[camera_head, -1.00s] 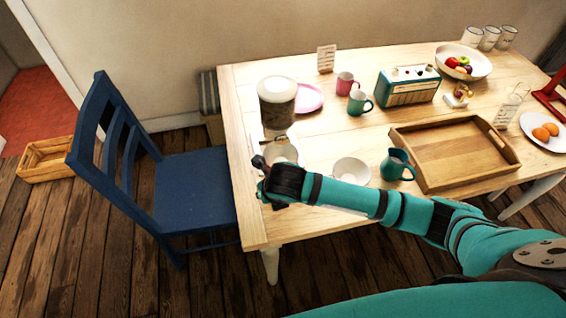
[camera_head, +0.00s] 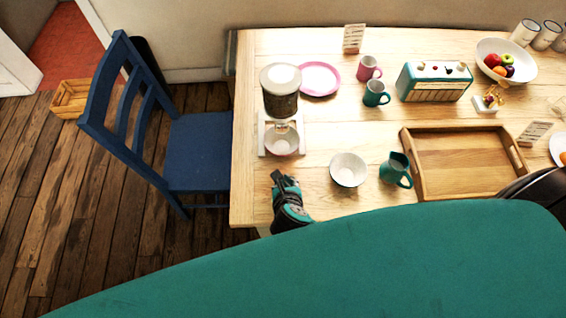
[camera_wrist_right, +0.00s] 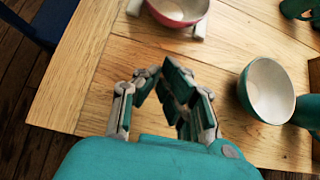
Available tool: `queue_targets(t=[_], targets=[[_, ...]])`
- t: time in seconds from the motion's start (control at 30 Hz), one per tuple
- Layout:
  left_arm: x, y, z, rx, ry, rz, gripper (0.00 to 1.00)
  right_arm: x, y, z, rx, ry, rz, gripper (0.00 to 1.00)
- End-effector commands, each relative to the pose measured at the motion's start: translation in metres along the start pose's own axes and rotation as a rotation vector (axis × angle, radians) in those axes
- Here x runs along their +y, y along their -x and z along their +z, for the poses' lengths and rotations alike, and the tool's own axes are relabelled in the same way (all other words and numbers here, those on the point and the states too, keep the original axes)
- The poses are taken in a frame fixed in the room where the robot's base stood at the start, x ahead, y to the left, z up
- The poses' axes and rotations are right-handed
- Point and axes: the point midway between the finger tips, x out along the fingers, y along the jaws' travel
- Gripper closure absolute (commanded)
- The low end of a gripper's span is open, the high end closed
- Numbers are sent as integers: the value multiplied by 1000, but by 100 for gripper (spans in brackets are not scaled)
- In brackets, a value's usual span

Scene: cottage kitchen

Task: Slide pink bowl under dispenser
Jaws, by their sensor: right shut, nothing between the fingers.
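The pink bowl (camera_head: 281,142) stands upright between the white feet of the dispenser (camera_head: 280,92), below its spout. Its pink outside and pale inside show at the top edge of the right wrist view (camera_wrist_right: 180,10), partly cut off. My right gripper (camera_head: 278,178) is on the near side of the bowl, apart from it, over the table's front left part. In the right wrist view its fingers (camera_wrist_right: 160,75) are shut with nothing between them. My left gripper is not in view.
A teal bowl with a pale inside (camera_head: 348,170) and a teal jug (camera_head: 396,170) stand to the right of my gripper. A wooden tray (camera_head: 409,160) lies further right. A pink plate (camera_head: 319,79) and mugs are behind. A blue chair (camera_head: 200,150) stands left of the table (camera_head: 250,190).

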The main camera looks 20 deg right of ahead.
Motion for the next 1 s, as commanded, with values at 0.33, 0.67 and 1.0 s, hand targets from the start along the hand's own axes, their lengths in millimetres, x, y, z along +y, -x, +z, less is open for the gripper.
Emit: queue_targets(t=[0.33,0.67,1.0], targets=[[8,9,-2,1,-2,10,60,1,-59,17,0,-3,0,100],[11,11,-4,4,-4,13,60,0,-73,28,2,-1,1,100],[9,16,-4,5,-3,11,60,1,-79,38,-2,3,1,100]])
